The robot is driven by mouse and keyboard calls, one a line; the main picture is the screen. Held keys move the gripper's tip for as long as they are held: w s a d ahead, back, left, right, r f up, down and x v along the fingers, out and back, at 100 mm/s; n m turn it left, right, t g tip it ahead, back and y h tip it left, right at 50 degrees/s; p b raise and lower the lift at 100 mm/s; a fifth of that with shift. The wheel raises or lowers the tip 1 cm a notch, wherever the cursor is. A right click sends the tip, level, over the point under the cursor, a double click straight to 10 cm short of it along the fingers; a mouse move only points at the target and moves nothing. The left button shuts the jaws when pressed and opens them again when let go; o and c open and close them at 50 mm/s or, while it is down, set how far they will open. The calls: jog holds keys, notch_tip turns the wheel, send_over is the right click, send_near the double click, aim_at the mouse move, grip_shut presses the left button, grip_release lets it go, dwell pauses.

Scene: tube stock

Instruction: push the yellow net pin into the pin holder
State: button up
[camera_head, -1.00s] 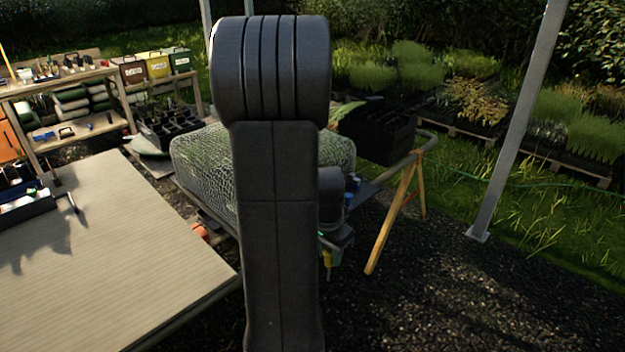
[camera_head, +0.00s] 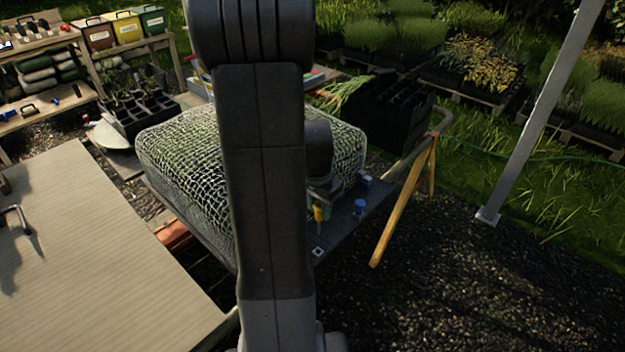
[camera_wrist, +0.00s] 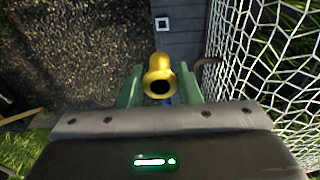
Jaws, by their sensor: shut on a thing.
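The yellow net pin (camera_wrist: 159,70) is held between the two green fingers of my gripper (camera_wrist: 160,88) in the wrist view. Its round, hollow end faces the camera. In the head view the pin (camera_head: 319,213) shows as a small yellow piece below my gripper (camera_head: 322,196), beside the net-covered bale (camera_head: 185,155) and above the dark board (camera_head: 338,226). My arm hides part of the bale. A blue piece shows partly behind the pin in the wrist view. I cannot pick out the pin holder for certain, nor tell whether the pin touches anything below.
Blue knobs (camera_head: 361,206) stand on the board to the right of my gripper. A white square marker (camera_head: 318,252) lies near the board's front corner. Netting (camera_wrist: 270,70) is close on the right in the wrist view. A wooden trestle leg (camera_head: 405,210) stands at right; a table (camera_head: 90,260) is at left.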

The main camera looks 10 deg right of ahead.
aim_at(319, 226)
jog(key=shift+w, duration=0.45)
jog(key=shift+s+f+b, duration=0.2)
jog(key=shift+f+b, duration=0.45)
jog(key=shift+f, duration=0.1)
jog(key=shift+f+b, duration=2.6)
jog(key=shift+f, duration=0.7)
notch_tip(319, 226, down, 6)
jog(key=b, duration=0.6)
jog(key=shift+f, duration=0.2)
dwell(1.8)
jog(key=o, duration=0.9)
jog(key=shift+w, duration=0.1)
